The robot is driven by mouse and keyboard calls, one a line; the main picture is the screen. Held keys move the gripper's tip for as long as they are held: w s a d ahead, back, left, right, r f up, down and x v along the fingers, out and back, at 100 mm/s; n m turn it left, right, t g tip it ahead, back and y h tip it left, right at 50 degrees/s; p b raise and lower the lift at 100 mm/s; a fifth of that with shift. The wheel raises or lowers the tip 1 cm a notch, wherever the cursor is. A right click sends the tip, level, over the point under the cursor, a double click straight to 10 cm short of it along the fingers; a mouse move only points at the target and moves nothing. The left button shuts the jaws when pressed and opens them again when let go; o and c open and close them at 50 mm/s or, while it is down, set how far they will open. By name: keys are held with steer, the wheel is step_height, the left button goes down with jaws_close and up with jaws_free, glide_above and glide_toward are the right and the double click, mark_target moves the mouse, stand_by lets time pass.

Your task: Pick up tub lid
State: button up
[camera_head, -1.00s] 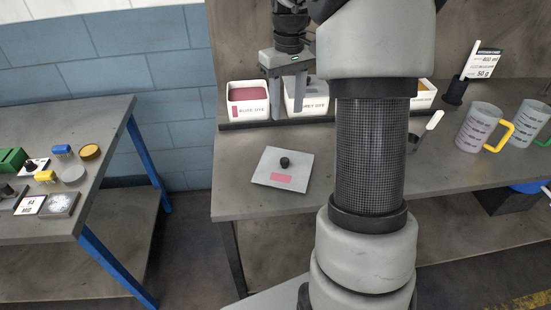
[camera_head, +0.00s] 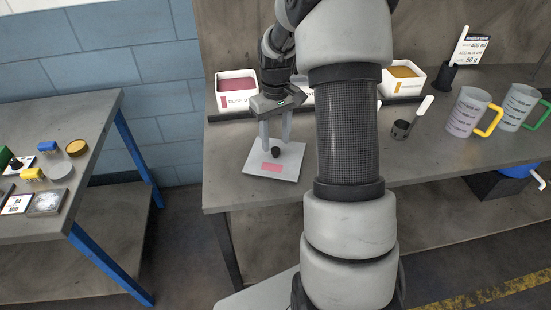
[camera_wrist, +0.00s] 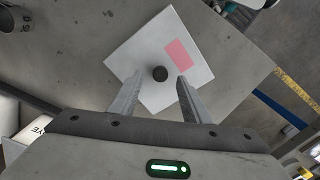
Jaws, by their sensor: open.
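The tub lid (camera_head: 254,172) is a flat, light grey square plate with a black round knob (camera_head: 276,152) and a pink label. It lies on the grey bench near its front left corner. My gripper (camera_head: 276,145) is open and points down over the lid, with a finger on either side of the knob in the picture. In the wrist view the lid (camera_wrist: 140,54) shows turned, and its knob (camera_wrist: 160,73) lies between and just beyond the fingertips of my gripper (camera_wrist: 157,80). I cannot tell whether the fingers touch the lid.
A white tub of red dye (camera_head: 236,88) and a tub of yellow powder (camera_head: 404,78) stand at the back of the bench. A metal scoop (camera_head: 402,128) and measuring jugs (camera_head: 466,112) stand to the right. A side table (camera_head: 95,130) with small items is at left.

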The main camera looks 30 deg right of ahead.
mark_target(275, 155)
steer(key=shift+f, duration=1.35)
jaws_close()
